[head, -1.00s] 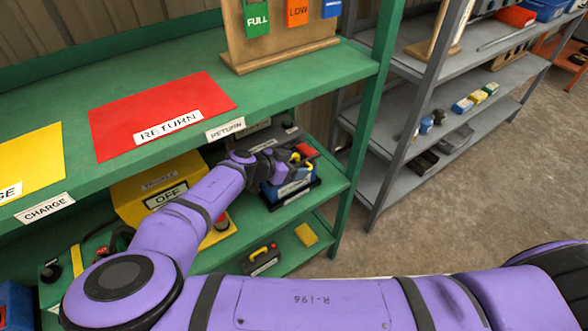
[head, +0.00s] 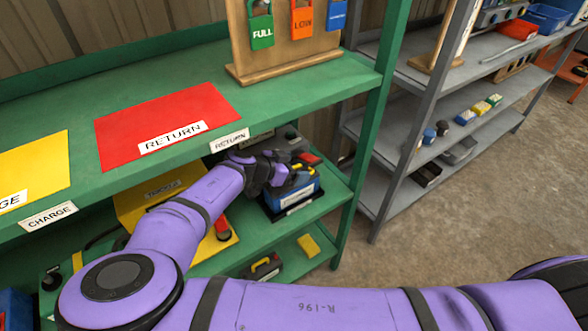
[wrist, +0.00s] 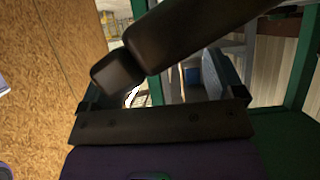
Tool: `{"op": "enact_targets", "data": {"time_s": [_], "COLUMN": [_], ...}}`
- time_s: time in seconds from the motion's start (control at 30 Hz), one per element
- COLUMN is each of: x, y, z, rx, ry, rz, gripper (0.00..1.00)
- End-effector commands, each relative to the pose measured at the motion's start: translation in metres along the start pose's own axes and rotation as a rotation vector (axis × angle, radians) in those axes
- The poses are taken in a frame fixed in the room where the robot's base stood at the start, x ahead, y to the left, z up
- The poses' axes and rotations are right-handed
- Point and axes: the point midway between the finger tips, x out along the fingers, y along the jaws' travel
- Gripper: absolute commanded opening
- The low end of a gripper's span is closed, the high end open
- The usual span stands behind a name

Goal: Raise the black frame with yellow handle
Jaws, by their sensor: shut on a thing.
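Most of the frame is hidden behind my gripper. My gripper (head: 284,173) reaches in under the top shelf and is shut on the handle. In the wrist view, thick dark bars (wrist: 205,38) cross close to the lens, too dark to tell apart clearly. The blue block (head: 293,194) sits below the gripper.
The top shelf's green edge and its RETURN label (head: 230,140) are close above my forearm. A green post (head: 366,130) stands to the right. A black item with a yellow handle (head: 264,268) lies on the lower shelf.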

Motion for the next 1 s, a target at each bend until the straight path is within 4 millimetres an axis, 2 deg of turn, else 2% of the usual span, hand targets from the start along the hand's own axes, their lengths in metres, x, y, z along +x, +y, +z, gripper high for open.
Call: {"op": "enact_targets", "data": {"time_s": [0.27, 0.53, 0.8, 0.87, 1.0], "x": [-0.007, -0.007, -0.011, -0.011, -0.011], "y": [-0.012, -0.013, -0.025, -0.026, -0.026], "z": [-0.010, -0.011, -0.023, -0.023, -0.023], "rx": [0.001, 0.001, 0.001, 0.000, -0.001], "ry": [-0.002, -0.002, -0.002, -0.001, -0.001], "rz": [-0.007, -0.005, -0.003, -0.003, -0.002], "gripper": [0.89, 0.66, 0.38, 0.34, 0.33]}}
